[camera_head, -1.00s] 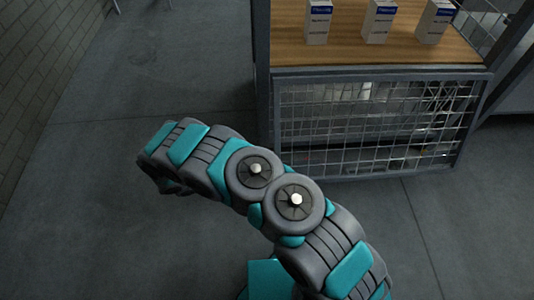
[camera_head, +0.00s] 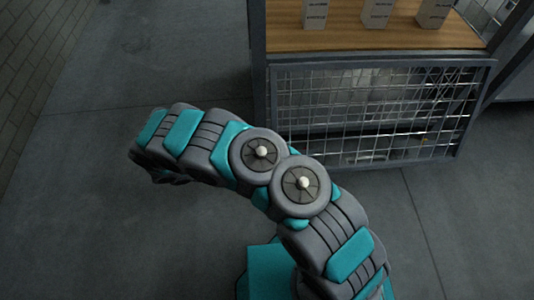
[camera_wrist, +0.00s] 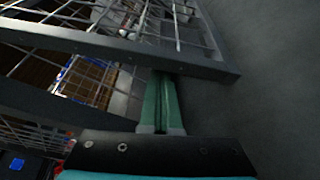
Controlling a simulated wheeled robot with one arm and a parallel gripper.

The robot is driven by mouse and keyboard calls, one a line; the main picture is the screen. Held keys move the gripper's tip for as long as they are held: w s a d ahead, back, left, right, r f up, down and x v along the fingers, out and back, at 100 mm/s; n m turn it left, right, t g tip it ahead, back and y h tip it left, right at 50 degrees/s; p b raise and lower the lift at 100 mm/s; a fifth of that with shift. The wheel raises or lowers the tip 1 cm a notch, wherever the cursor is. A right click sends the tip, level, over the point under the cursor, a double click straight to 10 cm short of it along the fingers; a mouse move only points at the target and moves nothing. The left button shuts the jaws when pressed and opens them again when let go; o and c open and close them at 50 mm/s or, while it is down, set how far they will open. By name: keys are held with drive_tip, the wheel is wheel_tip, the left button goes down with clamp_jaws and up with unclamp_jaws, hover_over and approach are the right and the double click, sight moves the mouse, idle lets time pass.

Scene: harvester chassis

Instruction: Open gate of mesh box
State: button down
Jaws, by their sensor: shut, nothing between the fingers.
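The mesh box (camera_head: 262,100) stands at the upper right in the head view. Its wire mesh gate (camera_head: 370,110) is a grey-framed front panel under a wooden top. In the wrist view, the grey frame bar (camera_wrist: 120,47) with wire mesh crosses the upper part and ends in a corner at right. My gripper (camera_wrist: 162,78) shows there with its two green fingers together and nothing between them. The fingertips are right at the bar's lower edge; I cannot tell if they touch it. In the head view my gripper is hidden behind my arm.
Several white cartons, one of them here (camera_head: 377,14), stand on the wooden top (camera_head: 345,38), cut by the picture's edge. Bare grey floor (camera_head: 110,80) lies left of the box, and a brick wall (camera_head: 25,60) is at far left.

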drive_tip(key=p+v, duration=0.1)
drive_tip(key=v, duration=0.9)
drive_tip(key=shift+f, duration=0.1)
drive_tip(key=w+d+r+m+g+p, duration=0.2)
drive_tip(key=d+r+m+g, duration=0.25)
drive_tip(key=d+r, duration=0.75)
drive_tip(key=s+d+r+m+g+y+p, duration=0.1)
drive_tip(key=s+d+r+g+y, duration=0.1)
drive_tip(key=s+d+r, duration=0.3)
drive_tip(key=d+r+m+g+y, duration=0.2)
drive_tip(key=d+r+y, duration=0.1)
drive_tip(key=r, duration=0.5)
drive_tip(key=s+d+r+m+y+p, duration=0.2)
drive_tip(key=s+d+r+y, duration=0.25)
drive_tip(key=s+r, duration=0.4)
drive_tip(key=s+a+r+t+y+p, duration=0.1)
drive_tip(key=s+a+y, duration=0.1)
drive_tip(key=s, duration=0.5)
drive_tip(key=s+a+t+y, duration=0.1)
drive_tip(key=s+a+y, duration=0.1)
drive_tip(key=s+y, duration=0.2)
drive_tip(key=s, duration=0.3)
drive_tip(key=shift+r+p, duration=0.35)
drive_tip(key=shift+r, duration=0.05)
